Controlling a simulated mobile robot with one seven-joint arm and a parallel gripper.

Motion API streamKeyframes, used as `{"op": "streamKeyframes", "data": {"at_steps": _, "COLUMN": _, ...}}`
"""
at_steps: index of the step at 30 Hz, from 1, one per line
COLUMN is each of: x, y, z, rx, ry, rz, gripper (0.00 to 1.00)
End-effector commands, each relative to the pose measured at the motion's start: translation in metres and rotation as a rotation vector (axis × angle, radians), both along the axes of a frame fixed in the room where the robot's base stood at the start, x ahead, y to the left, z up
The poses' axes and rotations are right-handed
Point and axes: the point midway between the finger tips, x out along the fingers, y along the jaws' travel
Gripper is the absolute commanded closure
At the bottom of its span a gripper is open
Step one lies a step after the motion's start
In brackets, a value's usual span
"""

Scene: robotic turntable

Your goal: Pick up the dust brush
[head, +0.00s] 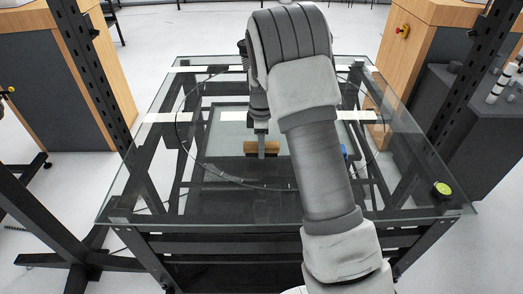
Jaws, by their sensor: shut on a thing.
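The dust brush (249,147) shows as a small brown wooden block near the middle of the glass table (165,208). My gripper (262,153) points down over it and is shut on it. The finger nearest the camera covers the brush's middle, with brown showing on both sides. My arm hides part of the table to the right of the brush. I cannot tell whether the brush touches the glass or is just above it.
A yellow-green round object (442,189) sits at the table's right corner. A small blue item (344,151) shows beside my arm. Dark uprights (88,70) stand left and right of the table.

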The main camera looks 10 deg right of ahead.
Motion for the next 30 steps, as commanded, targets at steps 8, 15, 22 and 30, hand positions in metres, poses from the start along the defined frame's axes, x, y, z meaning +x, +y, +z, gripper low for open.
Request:
{"op": "streamKeyframes", "data": {"at_steps": 8, "x": 0.024, "y": 0.024, "z": 0.038, "rx": 0.001, "ry": -0.002, "rz": 0.004, "gripper": 1.00}}
{"op": "streamKeyframes", "data": {"at_steps": 15, "x": 0.052, "y": 0.052, "z": 0.062, "rx": 0.001, "ry": -0.002, "rz": 0.003, "gripper": 1.00}}
{"op": "streamKeyframes", "data": {"at_steps": 22, "x": 0.070, "y": 0.070, "z": 0.077, "rx": 0.001, "ry": -0.001, "rz": 0.001, "gripper": 1.00}}
{"op": "streamKeyframes", "data": {"at_steps": 30, "x": 0.081, "y": 0.080, "z": 0.087, "rx": 0.001, "ry": -0.001, "rz": 0.000, "gripper": 1.00}}
